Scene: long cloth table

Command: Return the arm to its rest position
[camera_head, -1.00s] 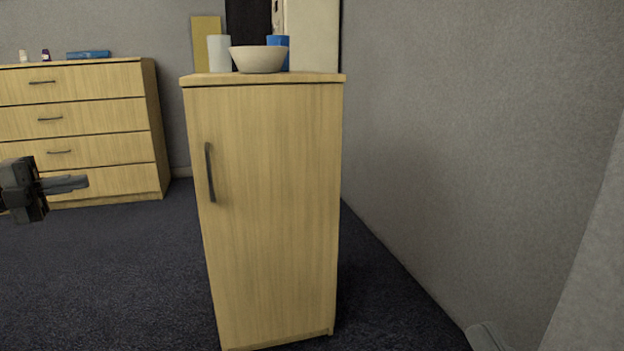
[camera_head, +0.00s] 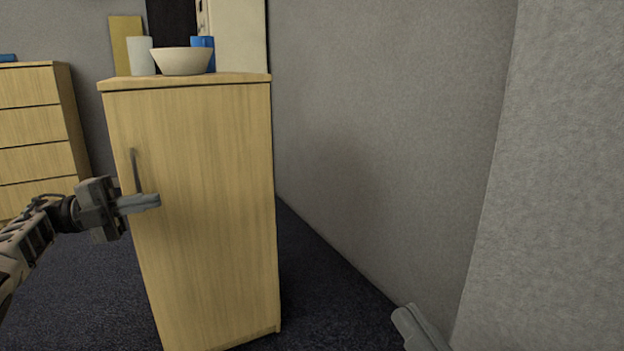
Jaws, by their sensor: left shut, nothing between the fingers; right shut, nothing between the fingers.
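My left gripper (camera_head: 150,202) reaches in from the left, with its fingers together and empty. In the picture it overlaps the front of the wooden cabinet (camera_head: 215,220), just below the dark door handle (camera_head: 136,171). I cannot tell whether it touches the cabinet. The cabinet door is closed. My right gripper (camera_head: 410,322) shows only in part at the bottom edge, right of the cabinet, with its fingers together and nothing seen in them.
A cream bowl (camera_head: 181,62), a pale cup (camera_head: 141,56) and a blue cup (camera_head: 204,46) stand on the cabinet. A chest of drawers (camera_head: 35,128) is at the left. A grey wall (camera_head: 390,130) closes off the right. Dark carpet (camera_head: 320,290) is clear between.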

